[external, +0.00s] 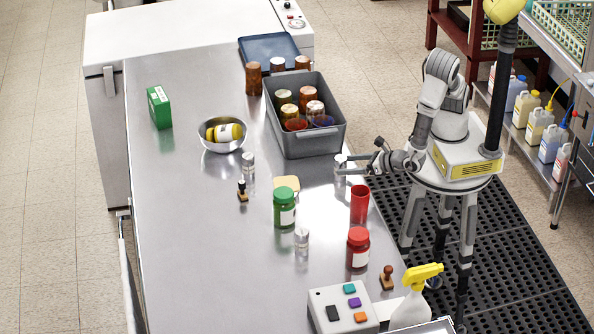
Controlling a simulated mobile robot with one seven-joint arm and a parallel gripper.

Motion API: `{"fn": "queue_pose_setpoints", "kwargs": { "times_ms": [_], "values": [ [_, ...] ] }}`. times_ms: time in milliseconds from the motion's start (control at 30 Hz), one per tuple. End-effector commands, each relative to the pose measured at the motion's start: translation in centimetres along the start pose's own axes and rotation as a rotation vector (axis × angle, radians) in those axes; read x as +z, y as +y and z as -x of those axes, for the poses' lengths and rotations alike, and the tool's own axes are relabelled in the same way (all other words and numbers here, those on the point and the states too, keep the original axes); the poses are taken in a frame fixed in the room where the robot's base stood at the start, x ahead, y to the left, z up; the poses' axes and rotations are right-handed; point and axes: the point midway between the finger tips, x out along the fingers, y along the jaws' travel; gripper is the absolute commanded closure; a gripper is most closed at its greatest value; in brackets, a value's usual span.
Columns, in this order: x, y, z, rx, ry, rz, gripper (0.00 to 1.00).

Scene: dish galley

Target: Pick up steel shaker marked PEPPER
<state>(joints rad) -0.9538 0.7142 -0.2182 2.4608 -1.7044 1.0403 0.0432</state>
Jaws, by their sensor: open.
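Three small steel shakers stand on the steel counter (190,240). One shaker (340,161) is near the counter's right edge, right at my gripper. Another shaker (248,162) stands by the steel bowl, and a third shaker (302,238) stands beside the green jar. Their markings are too small to read, so I cannot tell which says PEPPER. My gripper (357,164) is open and reaches in from the right, low over the counter edge. Its fingertips are at the nearest shaker; whether they are around it or only beside it is unclear.
A grey bin (333,140) of jars stands just behind my gripper. A red cup (359,204), red-lidded jar (358,248) and green jar (284,207) stand in front. The counter's left front is clear.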

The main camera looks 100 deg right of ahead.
Motion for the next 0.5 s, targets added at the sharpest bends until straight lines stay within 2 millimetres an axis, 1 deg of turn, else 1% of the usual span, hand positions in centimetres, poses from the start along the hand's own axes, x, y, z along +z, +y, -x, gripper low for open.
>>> {"fn": "queue_pose_setpoints", "kwargs": {
  "times_ms": [33,167,267,400,500],
  "values": [
    [-0.1,0.0,-0.6,-0.002,0.001,0.001,0.16],
    [0.0,0.0,-1.2,-0.002,0.001,0.0,0.16],
    [0.0,0.1,-2.2,-0.002,0.0,0.0,0.16],
    [0.0,0.5,-4.4,-0.003,-0.001,0.002,0.16],
    [0.0,0.5,-5.7,-0.002,0.001,0.0,0.16]
  ]
}}
